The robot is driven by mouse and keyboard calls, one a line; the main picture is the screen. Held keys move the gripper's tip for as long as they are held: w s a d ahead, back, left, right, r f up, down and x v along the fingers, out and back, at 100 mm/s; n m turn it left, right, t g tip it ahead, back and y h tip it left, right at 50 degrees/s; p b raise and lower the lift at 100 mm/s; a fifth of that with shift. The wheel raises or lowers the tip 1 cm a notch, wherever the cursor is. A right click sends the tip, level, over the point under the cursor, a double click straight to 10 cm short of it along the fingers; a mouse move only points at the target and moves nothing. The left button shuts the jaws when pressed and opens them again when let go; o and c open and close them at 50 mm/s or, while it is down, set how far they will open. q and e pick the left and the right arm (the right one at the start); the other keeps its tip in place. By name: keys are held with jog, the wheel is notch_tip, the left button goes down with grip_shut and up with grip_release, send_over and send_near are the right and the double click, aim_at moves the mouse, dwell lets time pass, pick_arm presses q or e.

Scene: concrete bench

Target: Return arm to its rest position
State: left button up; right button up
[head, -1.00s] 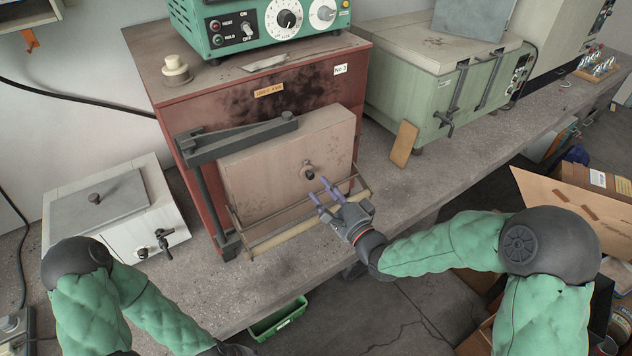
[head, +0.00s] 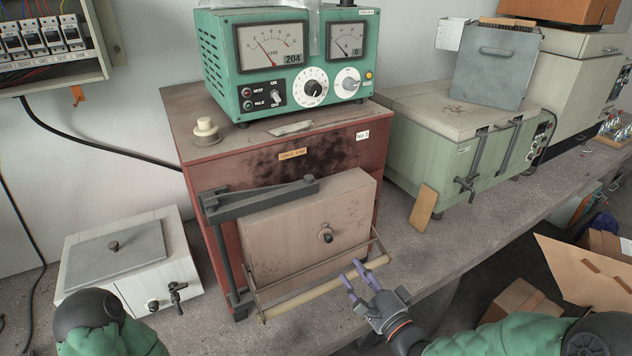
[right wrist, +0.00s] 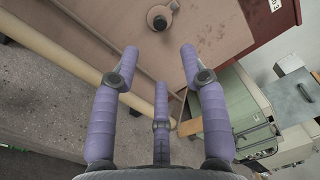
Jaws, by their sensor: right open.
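My right gripper (head: 356,276) is open and empty, in front of the red kiln (head: 300,160). In the head view its purple fingers point toward the lower right of the kiln's pale door (head: 295,230), near the door's wooden handle bar (head: 330,286). In the right wrist view the fingers (right wrist: 158,75) are spread with nothing between them. The door knob (right wrist: 160,17) shows beyond them, and the handle bar (right wrist: 60,50) runs at the left. I cannot tell whether a finger touches the bar. My left gripper is out of view; only part of that arm shows at the lower left.
A green control box (head: 290,60) sits on the kiln. A white box with a grey lid (head: 130,265) stands at left, a pale green chest (head: 440,140) at right. A tan slab (head: 423,207) leans against the chest. Cardboard boxes (head: 585,275) lie at lower right.

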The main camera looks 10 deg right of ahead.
notch_tip(320, 180, down, 22)
jog(key=s+a+n+g+h, duration=0.2)
jog(key=n+g, duration=0.3)
jog(key=g, duration=0.3)
jog(key=s+a+f+n+g, duration=0.3)
jog(key=s+f+n+g, duration=0.1)
jog(key=s+f, duration=0.4)
jog(key=s+a+f+n+g, duration=0.3)
jog(key=s+f+n+g, duration=0.1)
jog(key=s+f, duration=0.4)
jog(key=shift+s+a+f+n+g, duration=0.3)
jog(key=shift+s+g, duration=0.2)
jog(key=shift+s, duration=0.45)
